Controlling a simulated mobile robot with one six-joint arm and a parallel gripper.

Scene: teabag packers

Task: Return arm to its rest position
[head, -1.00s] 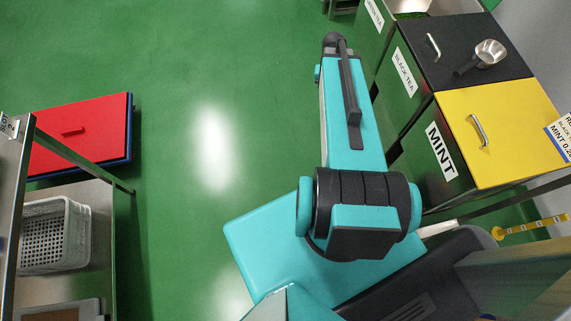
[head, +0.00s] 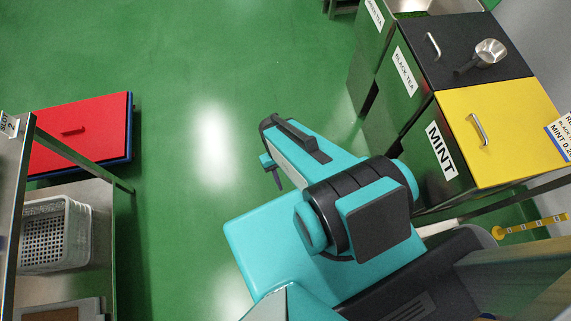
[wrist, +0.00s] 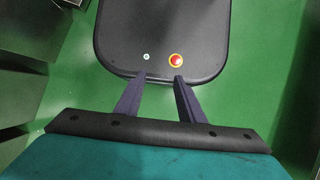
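My teal and black arm (head: 345,190) stands over the open floor in the head view, bent at a thick dark-banded joint. The arm's far part is turned to the left and away from the cabinets. My gripper (wrist: 160,79) shows in the wrist view with two dark fingers set apart and nothing between them. In the head view only a small dark finger (head: 277,177) pokes out at the left side of the arm, and most of the gripper is hidden.
The cabinets with a yellow MINT lid (head: 505,130) and a black lid (head: 450,65) stand at the right. A metal scoop (head: 488,52) lies on the black lid. A metal shelf with a white basket (head: 55,237) and a red lid (head: 80,133) are at the left. Green floor between is clear.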

